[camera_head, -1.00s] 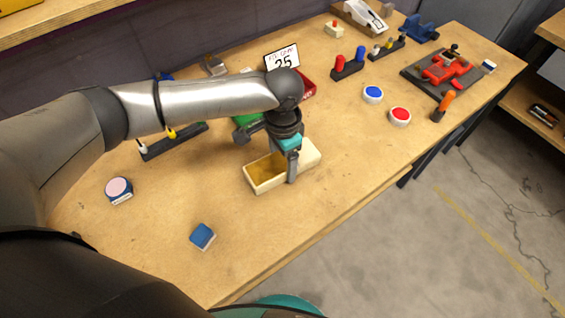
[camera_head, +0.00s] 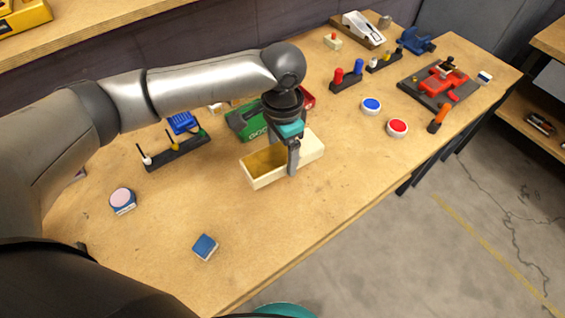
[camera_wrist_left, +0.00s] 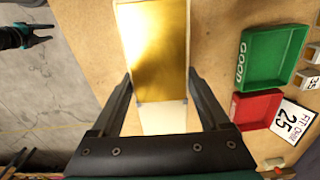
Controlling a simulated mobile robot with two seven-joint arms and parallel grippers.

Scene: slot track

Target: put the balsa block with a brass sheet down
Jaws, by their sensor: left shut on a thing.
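The balsa block (camera_head: 311,147) is pale and long, with a shiny brass sheet (camera_head: 265,163) over part of its top. My left gripper (camera_head: 291,163) is shut across the middle of the block from above. In the left wrist view the block's pale part (camera_wrist_left: 163,119) lies between the fingers, and the brass sheet (camera_wrist_left: 157,50) reaches away from them. The block is at or just above the table; I cannot tell whether it touches. A dark gripper with teal, seemingly my right one (camera_wrist_left: 22,36), shows over the floor; its opening is unclear.
A green tray marked GOOD (camera_head: 243,122) is just behind the block, with a red tray (camera_wrist_left: 256,109) beside it. A blue block (camera_head: 205,246) and a pink-topped round piece (camera_head: 122,200) lie front left. Blue (camera_head: 371,106) and red (camera_head: 397,127) buttons are at right. Wood around the block is clear.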

